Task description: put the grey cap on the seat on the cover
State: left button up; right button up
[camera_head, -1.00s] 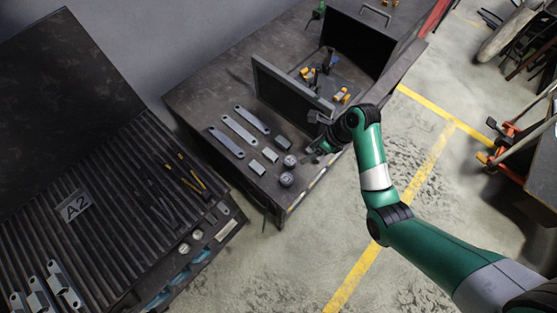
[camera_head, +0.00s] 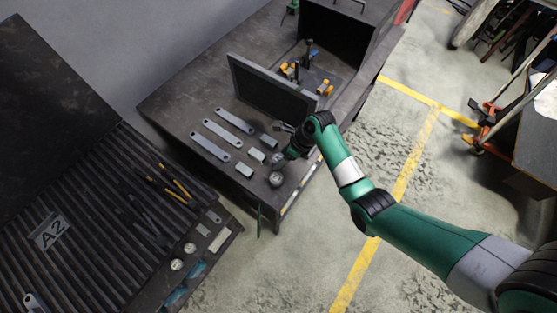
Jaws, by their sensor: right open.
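Two small round grey pieces lie near the front corner of the dark workbench; the nearer one (camera_head: 276,180) is in plain view, and the farther one (camera_head: 277,160) is partly hidden by my right gripper. Either may be the grey cap; they are too small to tell. My right gripper (camera_head: 288,154) is open, low over the bench beside the farther round piece. I cannot tell whether it touches it. I cannot pick out the cover or its seat for certain. My left gripper is out of view.
Several flat grey brackets (camera_head: 222,133) and small grey blocks (camera_head: 244,170) lie on the bench (camera_head: 180,105). An upright dark panel (camera_head: 265,88) stands behind them, before a fixture with yellow clamps (camera_head: 323,88). A slatted rack (camera_head: 100,200) is at left.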

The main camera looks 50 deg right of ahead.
aim_at(276, 160)
jog(key=shift+w+a+f, duration=0.1)
jog(key=shift+f, duration=0.5)
jog(key=shift+r, duration=0.1)
grip_shut()
jog(key=shift+r, duration=0.1)
jog(key=shift+r, duration=0.25)
jog(key=r+p, duration=0.1)
jog(key=r, duration=0.1)
jog(key=r+p, duration=0.1)
jog(key=r, duration=0.1)
jog(key=shift+s+a+p, duration=0.1)
jog(key=shift+s+p, duration=0.25)
jog(key=s+a+r+p, duration=0.2)
jog(key=s+r, duration=0.2)
jog(key=s, duration=0.2)
jog(key=s+a+r+p, duration=0.2)
jog(key=s+r, duration=0.2)
jog(key=s, duration=0.2)
jog(key=shift+s+r+p, duration=0.15)
jog(key=shift+s+p, duration=0.15)
jog(key=shift+p, duration=0.1)
